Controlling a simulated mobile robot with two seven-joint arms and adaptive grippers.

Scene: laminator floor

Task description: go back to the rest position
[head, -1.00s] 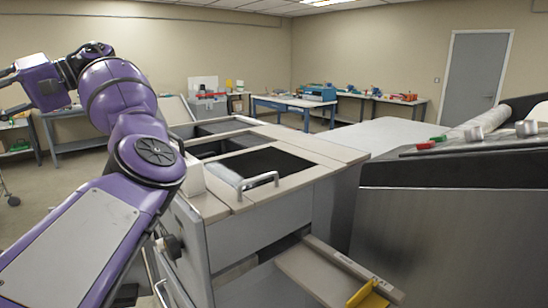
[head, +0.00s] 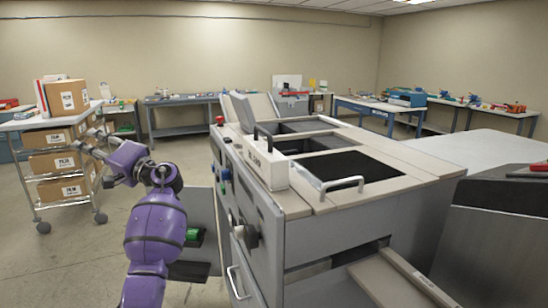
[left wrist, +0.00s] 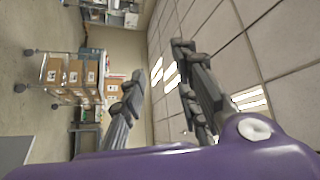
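My left arm is purple and rises at the left of the head view, beside the front of the laminator (head: 400,184). Its grey left gripper (head: 92,143) appears in front of the cart of boxes in that view. In the left wrist view, the two dark fingers of the left gripper (left wrist: 157,65) stand well apart with nothing between them. They point up in that picture, against the wall and ceiling tiles. My right gripper is in neither view.
A wire cart (head: 38,194) with brown film boxes (head: 52,163) stands at the left; it also shows in the left wrist view (left wrist: 54,70). Workbenches (head: 180,99) line the back wall. Open floor (head: 70,262) lies at the lower left.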

